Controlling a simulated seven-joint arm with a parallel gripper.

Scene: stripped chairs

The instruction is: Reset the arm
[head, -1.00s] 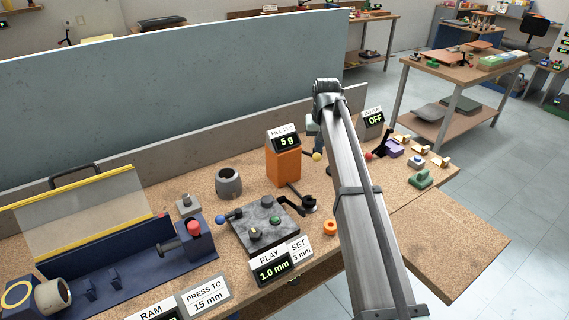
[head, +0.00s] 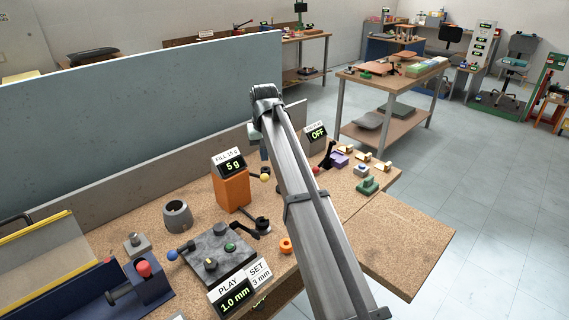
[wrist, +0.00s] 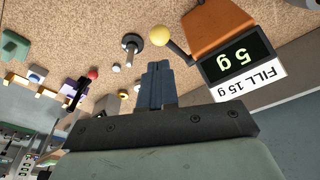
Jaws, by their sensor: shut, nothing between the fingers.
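My gripper (wrist: 154,85) shows in the wrist view with its dark blue fingers together and nothing between them. It is above the cork-coloured bench top (wrist: 60,25), apart from the things on it. In the wrist view an orange dispenser (wrist: 212,25) with a "5 g" display and a "FILL 15 g" label is at the upper right, with a yellow ball knob (wrist: 160,40) beside the fingers. In the head view my arm reaches away over the bench and hides the gripper's fingertips. The orange dispenser (head: 233,190) stands left of the arm.
A grey panel (head: 140,105) stands behind the bench. A dark plate fixture (head: 215,252), grey cup (head: 177,215) and blue press (head: 90,292) are left of my arm. An "OFF" display box (head: 316,136) and small blocks stand right. Open floor (head: 480,210) lies further right.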

